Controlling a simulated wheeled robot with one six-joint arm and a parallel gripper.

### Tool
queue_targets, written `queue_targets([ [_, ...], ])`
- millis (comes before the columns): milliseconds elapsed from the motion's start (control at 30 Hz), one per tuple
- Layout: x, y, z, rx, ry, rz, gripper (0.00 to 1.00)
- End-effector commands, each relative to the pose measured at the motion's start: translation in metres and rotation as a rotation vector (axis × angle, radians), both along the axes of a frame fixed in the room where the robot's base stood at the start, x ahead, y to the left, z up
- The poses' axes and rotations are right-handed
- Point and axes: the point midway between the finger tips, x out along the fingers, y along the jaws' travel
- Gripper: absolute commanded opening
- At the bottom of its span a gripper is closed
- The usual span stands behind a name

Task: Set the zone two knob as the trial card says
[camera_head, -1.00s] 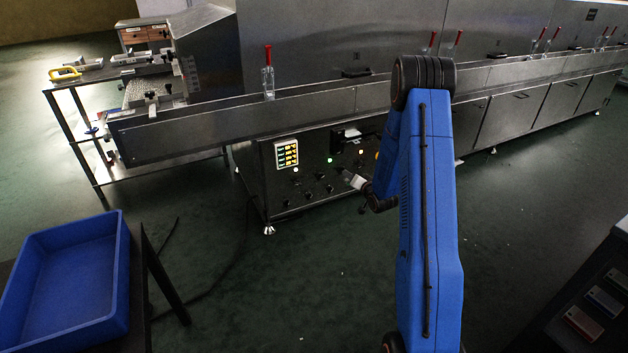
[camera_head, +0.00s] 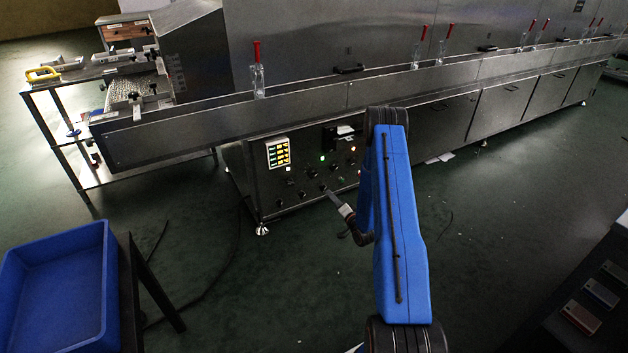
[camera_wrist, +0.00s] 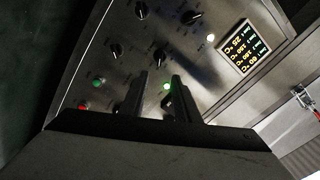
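The control panel (camera_head: 262,190) sits on the front of the dryer below the conveyor. Dark knobs with pale markings show close in the wrist view, among them an upper-left knob (camera_wrist: 141,10), an upper-right knob (camera_wrist: 191,17), a left knob (camera_wrist: 115,50) and a middle knob (camera_wrist: 161,57). I cannot read which is zone two. A lit display (camera_wrist: 245,50) shows several rows of digits; it also shows in the head view (camera_head: 278,152). My gripper (camera_wrist: 161,77) is open and empty, its fingers apart before the panel, touching no knob visibly. I cannot make out a readable trial card.
A lit green lamp (camera_wrist: 167,87), a white lamp (camera_wrist: 210,38), a green button (camera_wrist: 98,82) and a red button (camera_wrist: 83,106) lie around the knobs. A blue bin (camera_head: 60,285) stands at left. Dark floor before the panel is clear.

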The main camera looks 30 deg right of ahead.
Motion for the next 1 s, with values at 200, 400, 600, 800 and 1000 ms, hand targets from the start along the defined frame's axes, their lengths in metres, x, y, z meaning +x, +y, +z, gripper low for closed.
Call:
queue_targets([
  [200, 0.037, 0.002, 0.001, -0.002, -0.001, 0.002, 0.29],
  [400, 0.072, 0.003, 0.001, -0.002, -0.001, 0.002, 0.29],
  [600, 0.108, 0.004, 0.001, -0.002, -0.002, 0.001, 0.29],
  [800, 0.139, 0.005, 0.000, -0.001, 0.000, 0.001, 0.29],
  [1000, 0.157, 0.005, 0.001, -0.001, 0.001, -0.001, 0.29],
])
